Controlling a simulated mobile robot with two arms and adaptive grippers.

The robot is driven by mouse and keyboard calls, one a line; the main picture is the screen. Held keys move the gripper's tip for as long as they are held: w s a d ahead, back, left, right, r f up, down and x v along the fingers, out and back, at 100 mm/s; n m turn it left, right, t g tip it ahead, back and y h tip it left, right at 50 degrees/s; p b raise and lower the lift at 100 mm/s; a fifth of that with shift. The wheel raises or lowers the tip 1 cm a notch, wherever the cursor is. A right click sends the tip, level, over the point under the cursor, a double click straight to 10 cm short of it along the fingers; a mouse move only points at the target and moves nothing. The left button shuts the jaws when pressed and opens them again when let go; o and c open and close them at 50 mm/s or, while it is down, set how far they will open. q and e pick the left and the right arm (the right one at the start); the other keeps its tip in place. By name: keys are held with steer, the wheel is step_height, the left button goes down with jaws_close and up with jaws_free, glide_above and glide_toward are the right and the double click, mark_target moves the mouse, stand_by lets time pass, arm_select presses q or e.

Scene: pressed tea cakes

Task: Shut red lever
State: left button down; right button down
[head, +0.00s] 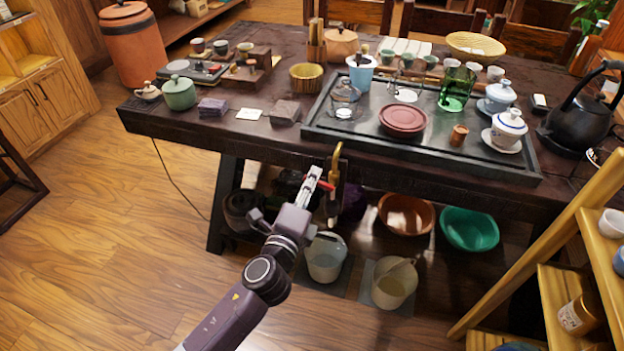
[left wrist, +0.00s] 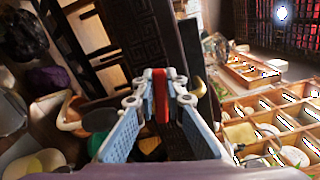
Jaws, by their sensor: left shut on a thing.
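The red lever (head: 326,185) sits on a small tap at the front edge of the dark tea table. A curved brass pipe (head: 337,157) rises beside it. My left gripper (head: 314,178) reaches up to the lever from below left. In the left wrist view, the red lever (left wrist: 160,92) stands between the two fingertips of my left gripper (left wrist: 160,85), which are shut on it. Part of the lever is hidden by the fingers. A brass-coloured piece (left wrist: 197,87) shows just right of the fingers. My right gripper is not in view.
A pale bucket (head: 326,258) and a beige bucket (head: 394,284) stand below the tap. A brown bowl (head: 405,214) and a green basin (head: 469,229) lie under the table. The tea tray (head: 460,155) is above, near the table edge. A wooden shelf (head: 560,300) stands at right.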

arm_select(q)
steer(key=shift+a+f+n+b, duration=0.1)
steer(key=shift+f+n+b, duration=0.45)
steer(key=shift+n, duration=0.55)
steer(key=shift+f+n, duration=0.1)
steer(key=shift+n, duration=0.4)
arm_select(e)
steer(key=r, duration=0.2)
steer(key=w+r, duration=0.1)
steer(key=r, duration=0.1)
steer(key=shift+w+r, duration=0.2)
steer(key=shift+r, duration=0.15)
arm_select(q)
steer(key=c, duration=2)
jaws_free()
steer(key=shift+o, duration=0.2)
steer(key=v, duration=1.2)
